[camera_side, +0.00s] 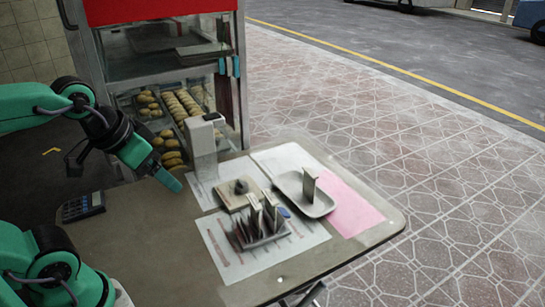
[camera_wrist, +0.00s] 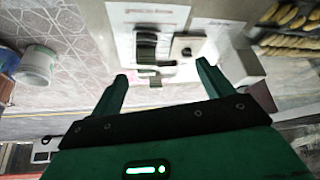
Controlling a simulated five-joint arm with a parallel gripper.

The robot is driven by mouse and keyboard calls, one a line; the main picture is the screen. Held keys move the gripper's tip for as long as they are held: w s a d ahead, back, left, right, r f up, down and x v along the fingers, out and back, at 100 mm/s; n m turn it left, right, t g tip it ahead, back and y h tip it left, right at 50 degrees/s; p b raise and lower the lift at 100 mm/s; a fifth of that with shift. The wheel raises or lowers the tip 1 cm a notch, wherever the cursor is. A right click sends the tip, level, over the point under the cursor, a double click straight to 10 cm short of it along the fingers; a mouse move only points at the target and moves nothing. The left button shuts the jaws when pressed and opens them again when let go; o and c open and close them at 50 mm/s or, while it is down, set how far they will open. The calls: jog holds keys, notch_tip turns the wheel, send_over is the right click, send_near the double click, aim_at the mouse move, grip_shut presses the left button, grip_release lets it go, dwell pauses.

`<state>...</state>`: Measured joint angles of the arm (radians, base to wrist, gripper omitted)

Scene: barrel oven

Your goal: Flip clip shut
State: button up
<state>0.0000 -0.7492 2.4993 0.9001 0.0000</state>
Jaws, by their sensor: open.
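I cannot tell for certain which thing is the clip. A small tan upright piece (camera_side: 310,186) stands in a white shallow tray (camera_side: 322,207) on the table's right side. A rack with several dark upright plates (camera_side: 262,222) stands on a printed sheet; it also shows in the wrist view (camera_wrist: 147,45). A square beige board with a dark knob (camera_side: 238,193) lies behind the rack. My gripper (camera_side: 168,181) is over the table, left of these things and apart from them. In the wrist view its two fingers (camera_wrist: 163,86) are spread, with nothing held between them.
A calculator (camera_side: 83,206) lies at the table's left. A pink sheet (camera_side: 350,208) lies near the right edge.

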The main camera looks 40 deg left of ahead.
jog(key=shift+w+r, duration=0.1)
jog(key=shift+w, duration=0.1)
jog(key=c, duration=0.7)
jog(key=shift+w+d+r, duration=0.1)
jog(key=shift+w+r, duration=0.2)
jog(key=shift+w, duration=0.2)
jog(key=c, duration=0.7)
jog(key=w, duration=0.2)
jog(key=w+d+r+g, duration=0.1)
jog(key=w, duration=0.1)
jog(key=w+r+m+g, duration=0.1)
jog(key=w, duration=0.2)
jog(key=shift+d, duration=0.25)
grip_shut()
jog(key=w+d+f+m+g, duration=0.1)
jog(key=w+d+f+g, duration=0.15)
jog(key=w, duration=0.55)
jog(key=w+d+f+m+g, duration=0.1)
jog(key=w+d+f, duration=0.3)
jog(key=w, duration=0.5)
jog(key=w+d+f+m+g, duration=0.1)
jog(key=w+d+f+g, duration=0.1)
jog(key=w+f, duration=0.3)
jog(key=shift+w+d+f, duration=0.3)
jog(key=shift+d+f, duration=0.4)
jog(key=shift+f, duration=1.1)
